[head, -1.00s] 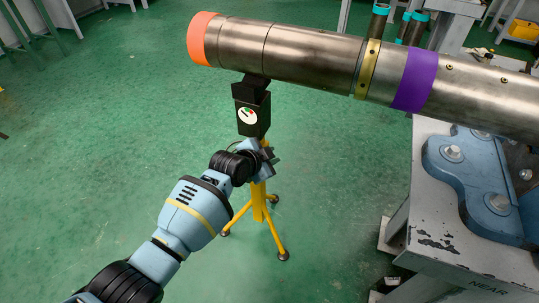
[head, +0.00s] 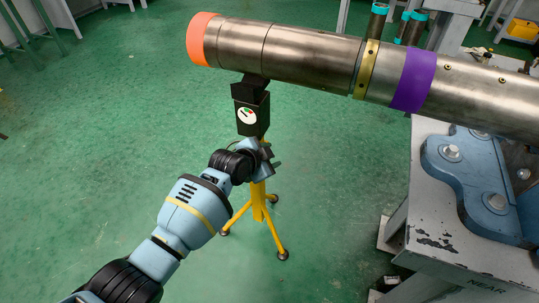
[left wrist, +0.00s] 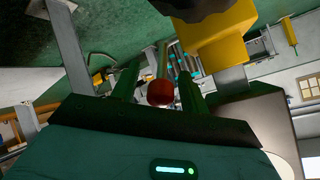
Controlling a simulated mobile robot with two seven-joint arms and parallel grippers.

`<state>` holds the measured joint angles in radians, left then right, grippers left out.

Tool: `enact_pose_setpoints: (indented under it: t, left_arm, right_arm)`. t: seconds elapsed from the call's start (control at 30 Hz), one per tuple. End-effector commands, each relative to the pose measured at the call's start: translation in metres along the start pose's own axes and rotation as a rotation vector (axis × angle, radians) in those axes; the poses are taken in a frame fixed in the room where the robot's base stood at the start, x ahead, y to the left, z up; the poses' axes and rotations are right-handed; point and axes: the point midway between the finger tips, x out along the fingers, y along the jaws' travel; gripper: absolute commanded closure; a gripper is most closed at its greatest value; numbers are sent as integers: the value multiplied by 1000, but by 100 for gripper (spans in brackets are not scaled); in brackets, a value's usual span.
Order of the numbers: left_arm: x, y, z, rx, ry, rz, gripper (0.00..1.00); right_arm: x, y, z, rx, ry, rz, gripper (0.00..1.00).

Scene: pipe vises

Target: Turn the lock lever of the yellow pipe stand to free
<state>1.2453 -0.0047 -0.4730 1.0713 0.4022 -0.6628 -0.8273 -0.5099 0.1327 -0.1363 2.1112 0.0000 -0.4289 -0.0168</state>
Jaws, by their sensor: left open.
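The yellow pipe stand (head: 257,204) stands on the green floor, with a black head (head: 252,101) under the pipe (head: 305,52). The head carries a white dial (head: 247,116) with small coloured marks, too small to read. My left gripper (head: 268,157) is at the stand's post just below the head, partly hidden behind my own wrist. In the left wrist view its two fingers (left wrist: 157,88) are apart. A red knob (left wrist: 160,92) shows between them; I cannot tell if they touch it. A yellow part of the stand (left wrist: 222,42) is at upper right. My right gripper is out of view.
The long steel pipe with orange, yellow and purple bands crosses above the gripper. A grey bench (head: 455,262) with a blue vise (head: 466,185) stands at the right. The floor left of the stand is clear.

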Motion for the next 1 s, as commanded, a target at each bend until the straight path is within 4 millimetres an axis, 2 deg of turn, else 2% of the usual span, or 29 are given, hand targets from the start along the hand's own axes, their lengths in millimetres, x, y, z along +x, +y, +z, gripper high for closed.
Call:
enact_pose_setpoints:
  t: [0.17, 0.4, 0.6, 1.0]
  left_arm:
    - [-17, -2, -1, 1, 1, -2, 55]
    - [-51, -2, -1, 2, 0, -2, 55]
    - [-70, -1, 0, 2, -1, -2, 55]
    - [-77, 0, 1, 0, -2, 0, 55]
  right_arm:
    - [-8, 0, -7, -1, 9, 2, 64]
    - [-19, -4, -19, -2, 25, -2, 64]
    - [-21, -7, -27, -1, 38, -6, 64]
    - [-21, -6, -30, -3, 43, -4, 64]
